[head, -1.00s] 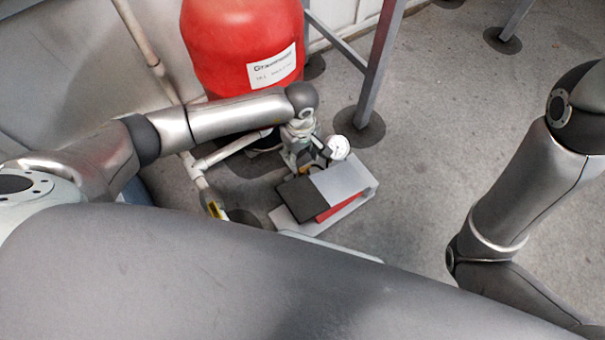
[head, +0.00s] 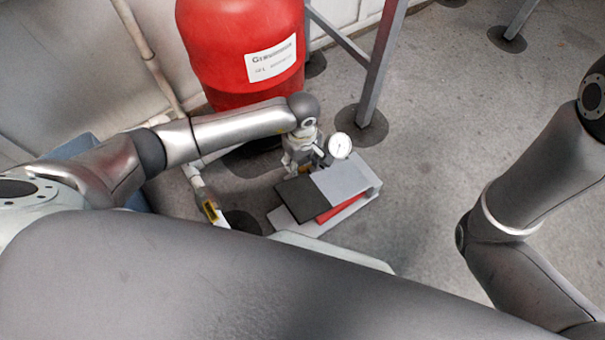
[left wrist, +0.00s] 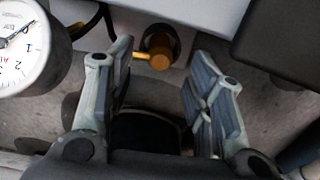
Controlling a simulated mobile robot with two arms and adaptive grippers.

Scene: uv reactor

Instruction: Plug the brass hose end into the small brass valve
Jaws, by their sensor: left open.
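My left gripper (head: 298,168) points down at the back edge of a grey box-like device with a round gauge. In the left wrist view its two fingers (left wrist: 165,95) are spread, with nothing held between them. A round brass fitting (left wrist: 159,58) with a short side stub sits against the grey device, just beyond and between the fingertips. I cannot tell whether it is the hose end or part of the device. A brass-yellow part (head: 210,211) shows on a white pipe left of the device; it may be the small valve. My right gripper is out of view.
The grey device (head: 350,185) has dark and light top plates and a red part. Its gauge (head: 340,146) stands close beside my left gripper. A red tank (head: 240,85) and a metal frame leg (head: 384,60) stand behind. Floor (head: 440,140) to the right is clear.

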